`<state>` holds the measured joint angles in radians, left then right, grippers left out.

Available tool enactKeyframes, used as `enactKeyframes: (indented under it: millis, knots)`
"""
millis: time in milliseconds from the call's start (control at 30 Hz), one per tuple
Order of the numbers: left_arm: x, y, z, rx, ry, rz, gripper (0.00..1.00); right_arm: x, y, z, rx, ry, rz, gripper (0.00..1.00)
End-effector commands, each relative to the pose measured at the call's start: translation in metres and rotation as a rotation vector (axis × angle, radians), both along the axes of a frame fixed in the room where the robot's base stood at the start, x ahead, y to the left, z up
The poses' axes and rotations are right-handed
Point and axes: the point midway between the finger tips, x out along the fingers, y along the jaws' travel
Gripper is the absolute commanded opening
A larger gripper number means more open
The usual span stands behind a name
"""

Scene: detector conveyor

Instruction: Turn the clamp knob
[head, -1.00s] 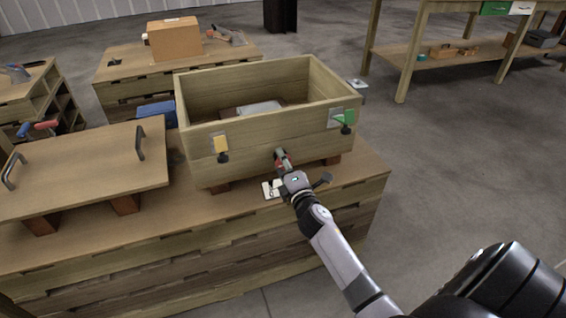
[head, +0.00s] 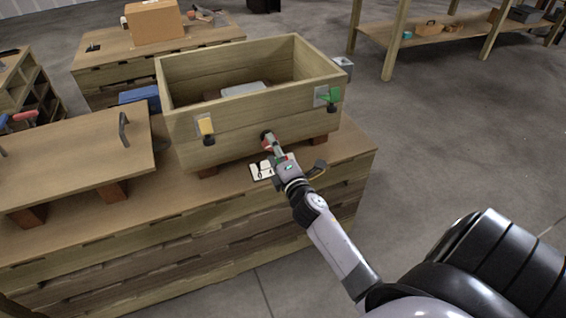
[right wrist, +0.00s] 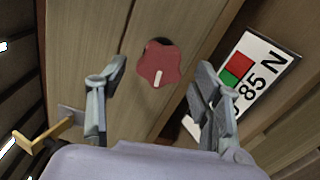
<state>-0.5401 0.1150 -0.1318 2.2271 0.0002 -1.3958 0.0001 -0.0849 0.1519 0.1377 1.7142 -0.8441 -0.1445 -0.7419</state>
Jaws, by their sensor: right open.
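The clamp knob is a red, lobed knob with a white mark (right wrist: 158,66), on the wooden face in front of the gripper in the right wrist view. My right gripper (right wrist: 159,84) is open, with one finger on each side of the knob in the picture; whether they touch it I cannot tell. In the head view my right gripper (head: 276,150) is at the lower front wall of the open wooden crate (head: 255,122). There the knob is mostly hidden by the gripper. My left gripper is not in view.
A printed label with red and green squares (right wrist: 262,70) lies right of the knob. A wooden lid with handles (head: 70,165) lies at left. Open floor lies right.

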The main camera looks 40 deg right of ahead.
Motion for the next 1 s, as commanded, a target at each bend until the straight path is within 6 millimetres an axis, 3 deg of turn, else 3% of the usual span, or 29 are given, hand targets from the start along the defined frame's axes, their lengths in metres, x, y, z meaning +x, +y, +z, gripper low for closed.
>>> enactKeyframes:
  millis: [200, 400, 600, 1000]
  knots:
    - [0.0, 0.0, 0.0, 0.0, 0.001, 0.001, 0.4, -0.048, 0.011, -0.002, 0.004, 0.003, -0.002, 0.6]
    - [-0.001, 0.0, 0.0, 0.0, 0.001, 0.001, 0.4, -0.076, 0.018, -0.001, 0.002, 0.002, -0.002, 0.6]
    - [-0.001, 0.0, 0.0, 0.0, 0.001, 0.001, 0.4, -0.085, 0.02, 0.0, 0.001, 0.001, -0.001, 0.6]
    - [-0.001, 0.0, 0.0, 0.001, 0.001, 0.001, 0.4, -0.085, 0.02, 0.0, 0.0, 0.001, -0.001, 0.6]
